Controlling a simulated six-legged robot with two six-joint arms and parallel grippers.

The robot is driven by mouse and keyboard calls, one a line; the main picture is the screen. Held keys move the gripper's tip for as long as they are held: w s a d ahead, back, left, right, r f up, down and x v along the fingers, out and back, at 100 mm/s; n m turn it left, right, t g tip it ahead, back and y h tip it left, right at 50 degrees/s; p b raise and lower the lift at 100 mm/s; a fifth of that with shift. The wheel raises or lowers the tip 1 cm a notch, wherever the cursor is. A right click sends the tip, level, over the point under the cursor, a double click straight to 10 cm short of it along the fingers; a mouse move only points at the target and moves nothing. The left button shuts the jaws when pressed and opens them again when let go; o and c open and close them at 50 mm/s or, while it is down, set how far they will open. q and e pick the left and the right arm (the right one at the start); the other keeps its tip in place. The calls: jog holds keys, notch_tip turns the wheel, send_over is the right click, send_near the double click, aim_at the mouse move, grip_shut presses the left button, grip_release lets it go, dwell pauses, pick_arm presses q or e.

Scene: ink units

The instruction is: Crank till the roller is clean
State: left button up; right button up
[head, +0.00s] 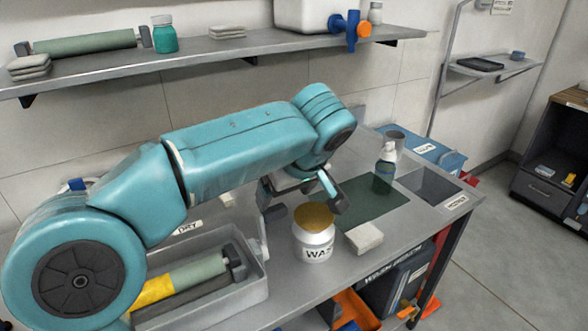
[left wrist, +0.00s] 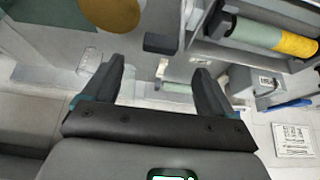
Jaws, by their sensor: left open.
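The roller (head: 185,275) lies in a grey trough (head: 215,302) at the front left of the bench. Part of it is yellow and part grey-green; my arm hides its left end. It also shows at the upper right of the left wrist view (left wrist: 262,36). A dark grip (left wrist: 160,44), seemingly the crank handle, stands out at the trough's end in that view. My left gripper (head: 303,197) is open and empty above the bench, behind the wash jar (head: 316,245). Its fingers (left wrist: 157,88) are spread, apart from the dark grip. My right gripper is not in view.
The white jar has an ochre top. A shelf (head: 200,62) runs along the wall. Orange and dark bins sit under the bench.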

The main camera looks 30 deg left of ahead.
pick_arm(q)
jog(key=p+v, duration=0.1)
jog(key=v, duration=0.6)
jog(key=shift+r, duration=0.3)
jog(key=shift+s+d, duration=0.1)
